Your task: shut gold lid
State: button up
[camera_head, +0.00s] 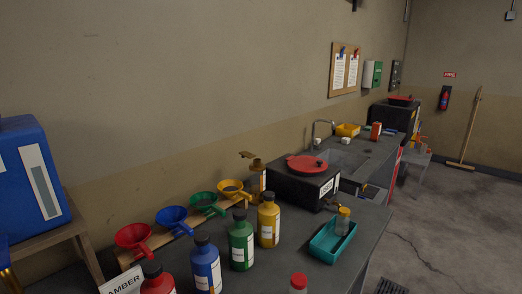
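A gold funnel (232,187) sits at the right end of a row of coloured funnels along the wall side of the dark bench. Its inside looks dark; I cannot tell whether a lid belongs to it. Just behind and right of it, a small brass-coloured piece (250,158) stands up with a flat plate at its top. I cannot tell whether that plate is the gold lid. A gold bottle (268,219) with a dark cap stands in front.
Green (206,202), blue (173,218) and red (134,237) funnels continue leftward on a wooden rack. Several capped bottles stand before them. A black box with a red round lid (306,165) and a teal tray (332,241) are to the right. Open floor lies at right.

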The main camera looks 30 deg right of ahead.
aim_at(244, 153)
jog(key=i+l, duration=0.1)
jog(key=l, duration=0.45)
jog(key=i+l, duration=0.1)
jog(key=l, duration=0.4)
jog(key=i+l, duration=0.1)
jog(key=l, duration=0.45)
jog(key=i+l, duration=0.15)
jog(key=l, duration=0.4)
jog(key=i+l, duration=0.1)
jog(key=l, duration=0.4)
